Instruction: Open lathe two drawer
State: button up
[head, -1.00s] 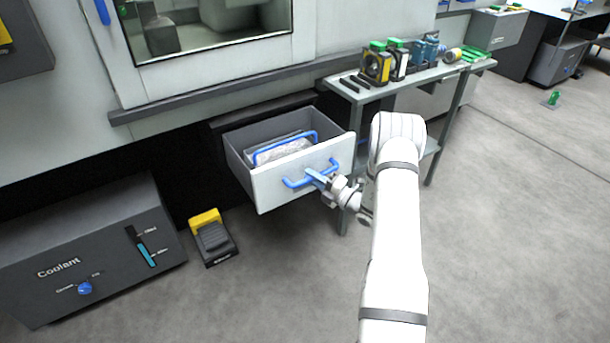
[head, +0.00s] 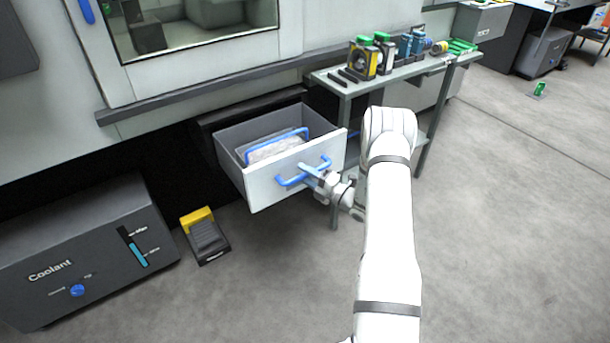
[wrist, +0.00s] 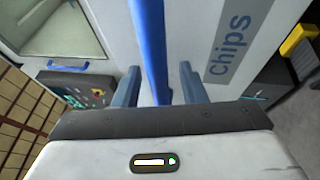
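The drawer (head: 270,188) under the machine window stands pulled out, its inside showing. Its pale front carries a blue bar handle (head: 290,182), and in the wrist view the front (wrist: 190,45) bears the word "chips". My gripper (head: 313,174) is at the handle, coming from the right. In the wrist view, the blue handle (wrist: 154,50) runs between the two fingers of my gripper (wrist: 158,88), with a gap visible on each side, so the fingers look open around it. The handle's far end is out of the wrist view.
Inside the drawer is a grey heap with a second blue handle (head: 275,143). A coolant unit (head: 80,255) and a yellow-and-black foot pedal (head: 206,236) stand left of the drawer. A bench (head: 400,74) with several devices is close on the right.

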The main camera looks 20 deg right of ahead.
jog(key=v, duration=0.8)
jog(key=shift+p, duration=0.45)
jog(key=shift+a, duration=0.1)
jog(key=s+a+r+n+g+p, duration=0.4)
jog(key=s+a+r+n+g, duration=0.3)
jog(key=r+n, duration=0.45)
jog(key=s+a+r+n+g+p, duration=0.5)
jog(key=a+r+n+g, duration=0.4)
jog(key=r, duration=0.4)
jog(key=s+d+r+n+t+h+p, duration=0.3)
jog(key=s+r+n+h+p, duration=0.6)
jog(key=s+r+n+h, duration=0.4)
jog(key=s+r+n, duration=0.5)
jog(key=n, duration=0.6)
jog(key=shift+r+t+p, duration=0.2)
jog(key=shift+t+p, duration=0.1)
jog(key=shift+p, duration=0.05)
